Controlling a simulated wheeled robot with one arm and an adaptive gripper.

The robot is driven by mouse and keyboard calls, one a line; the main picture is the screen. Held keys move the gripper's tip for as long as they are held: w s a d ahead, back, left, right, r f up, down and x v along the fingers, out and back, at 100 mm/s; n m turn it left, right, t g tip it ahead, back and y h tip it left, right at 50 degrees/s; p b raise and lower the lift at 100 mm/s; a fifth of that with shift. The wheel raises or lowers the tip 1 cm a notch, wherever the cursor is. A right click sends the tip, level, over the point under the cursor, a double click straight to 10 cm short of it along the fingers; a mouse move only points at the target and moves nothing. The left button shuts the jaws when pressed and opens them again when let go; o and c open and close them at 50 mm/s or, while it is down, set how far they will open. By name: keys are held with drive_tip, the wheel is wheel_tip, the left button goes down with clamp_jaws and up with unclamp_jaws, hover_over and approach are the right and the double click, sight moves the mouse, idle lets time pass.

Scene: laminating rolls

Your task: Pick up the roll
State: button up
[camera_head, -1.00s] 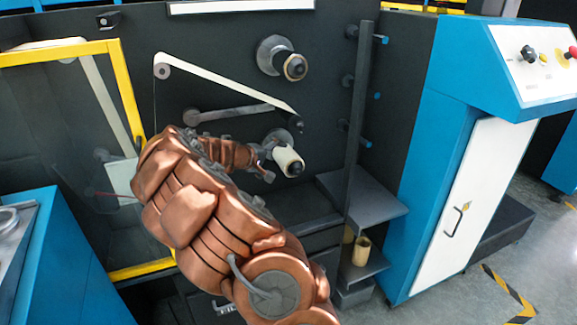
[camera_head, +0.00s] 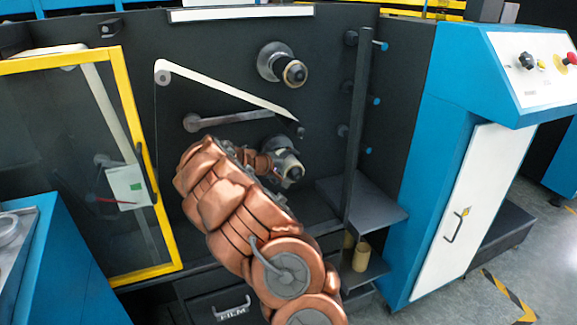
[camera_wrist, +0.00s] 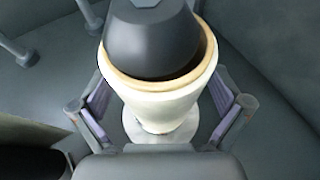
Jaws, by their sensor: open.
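The cream roll (camera_wrist: 160,104) with a tan core edge sits around a dark spindle cap (camera_wrist: 152,38) in the wrist view. My gripper (camera_wrist: 162,112) is open, with one finger on each side of the roll. A small gap shows beside the roll on the left; on the right the finger is very close, and contact is unclear. In the head view my gripper (camera_head: 279,163) is at the lower spindle of the dark machine panel and hides most of the roll there.
An upper spindle (camera_head: 282,65) sticks out above. A white web strip (camera_head: 225,90) slants down to the right. A dark upright post (camera_head: 357,130) and a shelf (camera_head: 365,200) stand to the right. Small tan cores (camera_head: 361,256) sit on a lower shelf. A yellow-framed door (camera_head: 135,120) is at left.

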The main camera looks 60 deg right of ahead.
drive_tip(key=c, duration=1.3)
drive_tip(key=shift+c, duration=0.2)
drive_tip(key=shift+b, duration=0.45)
